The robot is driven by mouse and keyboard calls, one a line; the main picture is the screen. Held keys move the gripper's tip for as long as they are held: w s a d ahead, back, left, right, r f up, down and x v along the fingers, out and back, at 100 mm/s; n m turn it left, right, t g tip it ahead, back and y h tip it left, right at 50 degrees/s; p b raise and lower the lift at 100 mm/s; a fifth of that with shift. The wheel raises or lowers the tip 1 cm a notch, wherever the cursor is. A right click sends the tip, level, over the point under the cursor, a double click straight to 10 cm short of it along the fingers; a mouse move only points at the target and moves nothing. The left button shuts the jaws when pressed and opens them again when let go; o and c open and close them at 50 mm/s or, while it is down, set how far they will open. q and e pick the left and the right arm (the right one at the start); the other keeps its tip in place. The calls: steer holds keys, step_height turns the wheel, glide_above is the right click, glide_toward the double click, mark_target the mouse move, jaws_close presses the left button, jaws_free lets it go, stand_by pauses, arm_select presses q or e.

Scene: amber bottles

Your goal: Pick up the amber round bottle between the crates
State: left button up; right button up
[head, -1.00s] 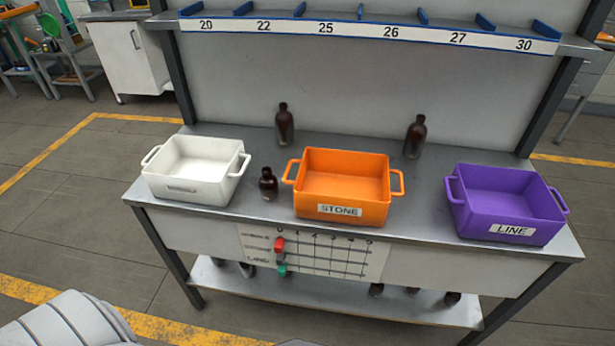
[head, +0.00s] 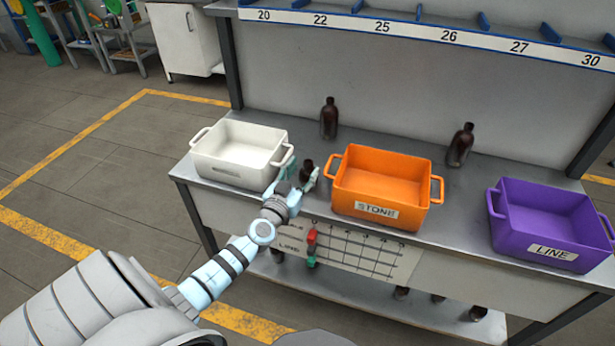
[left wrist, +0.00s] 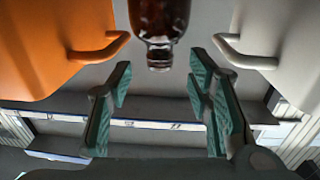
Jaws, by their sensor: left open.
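The amber round bottle (head: 306,170) stands on the bench between the white crate (head: 240,152) and the orange crate (head: 381,188). My left gripper (head: 297,178) is at the bottle, in front of it, and hides its lower part in the head view. In the left wrist view the bottle (left wrist: 160,28) shows at the top middle, neck toward the open green-padded fingers of my left gripper (left wrist: 162,100). The bottle looks centred between the fingers but apart from them. My right gripper is not in view.
The orange crate's handle (left wrist: 100,48) and the white crate's handle (left wrist: 245,52) flank the left gripper closely. Two taller amber bottles (head: 329,118) (head: 460,145) stand at the back. A purple crate (head: 551,222) is at right.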

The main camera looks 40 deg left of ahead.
mark_target(306, 166)
arm_select(q)
steer(key=b+x, duration=0.1)
steer(key=x, duration=0.3)
steer(key=shift+f, duration=0.15)
jaws_close()
